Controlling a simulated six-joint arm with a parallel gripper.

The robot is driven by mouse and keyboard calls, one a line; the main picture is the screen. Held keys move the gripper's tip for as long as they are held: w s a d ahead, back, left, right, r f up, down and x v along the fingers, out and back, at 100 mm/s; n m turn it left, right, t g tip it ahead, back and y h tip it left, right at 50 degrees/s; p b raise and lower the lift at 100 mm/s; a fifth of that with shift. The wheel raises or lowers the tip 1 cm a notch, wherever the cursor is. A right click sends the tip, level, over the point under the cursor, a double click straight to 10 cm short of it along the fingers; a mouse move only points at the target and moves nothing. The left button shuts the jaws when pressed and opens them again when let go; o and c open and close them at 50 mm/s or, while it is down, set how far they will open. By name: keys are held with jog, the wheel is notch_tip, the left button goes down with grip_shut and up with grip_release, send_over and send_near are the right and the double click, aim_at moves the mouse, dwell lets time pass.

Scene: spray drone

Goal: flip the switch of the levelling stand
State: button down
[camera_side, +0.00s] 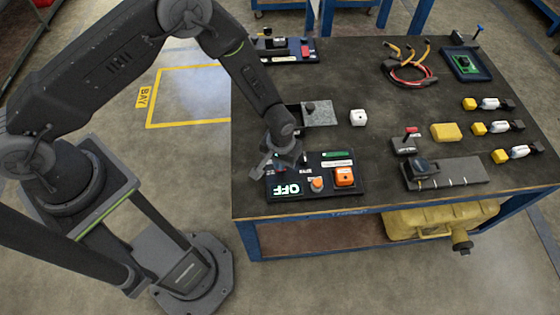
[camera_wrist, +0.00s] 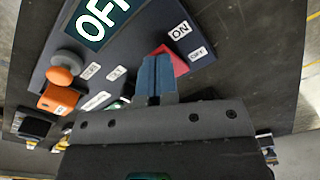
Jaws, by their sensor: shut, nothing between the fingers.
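The levelling stand is a dark panel (camera_side: 330,191) at the front left of the bench, and it also shows in the wrist view (camera_wrist: 125,48). Its lit display (camera_side: 286,189) reads OFF. A red switch (camera_wrist: 176,62) sits beside small ON and OFF labels in the wrist view. My gripper (camera_wrist: 156,75) is shut and empty, its blue-grey fingertips right in front of the switch and partly covering it. I cannot tell whether they touch it. In the side view my gripper (camera_side: 266,172) hangs over the panel's left end and mostly hides the switch.
The panel carries an orange round button (camera_side: 317,184) and an orange block (camera_side: 344,177). Behind it are a grey plate (camera_side: 320,115) and a white cube (camera_side: 359,117). A grey fixture (camera_side: 455,173) lies to the right. Bare bench top lies between them.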

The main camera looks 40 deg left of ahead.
jog(key=shift+f, duration=0.35)
dwell(0.3)
jog(key=shift+r, duration=3.5)
